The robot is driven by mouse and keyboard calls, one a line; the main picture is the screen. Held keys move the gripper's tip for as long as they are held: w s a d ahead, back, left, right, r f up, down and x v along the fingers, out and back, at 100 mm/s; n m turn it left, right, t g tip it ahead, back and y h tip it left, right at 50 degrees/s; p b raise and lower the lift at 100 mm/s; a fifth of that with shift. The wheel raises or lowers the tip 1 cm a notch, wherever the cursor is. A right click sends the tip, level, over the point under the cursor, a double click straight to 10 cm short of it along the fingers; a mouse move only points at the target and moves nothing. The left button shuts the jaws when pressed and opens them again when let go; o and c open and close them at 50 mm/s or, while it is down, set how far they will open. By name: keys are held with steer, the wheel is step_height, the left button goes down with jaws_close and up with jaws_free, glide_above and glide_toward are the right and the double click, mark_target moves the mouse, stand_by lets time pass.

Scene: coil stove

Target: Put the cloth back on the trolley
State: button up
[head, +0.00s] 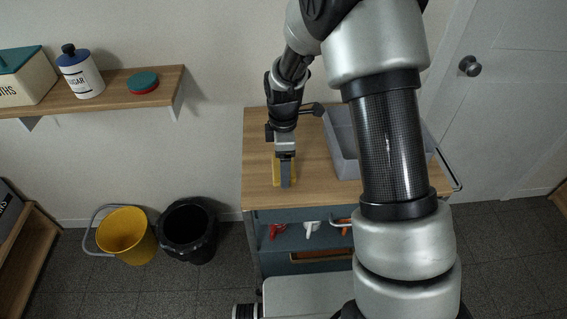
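The trolley (258,133) has a wooden top and blue-grey sides, and stands against the wall in the middle of the head view. My gripper (286,178) points down over the left part of its top. A small yellow thing (277,174), likely the cloth, shows on both sides of my gripper's grey fingers. I cannot tell whether it is held or lies on the wood under them. The finger gap is hidden from this angle.
A grey bin (341,150) stands on the trolley's right side, partly hidden by my arm. Bottles (311,228) sit on the shelf below. A yellow bucket (127,234) and black bin (188,231) stand on the floor left. A wall shelf (120,101) is upper left.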

steer(key=shift+f, duration=0.2)
steer(key=o, duration=0.9)
steer(key=shift+r, duration=0.1)
steer(key=shift+r, duration=0.1)
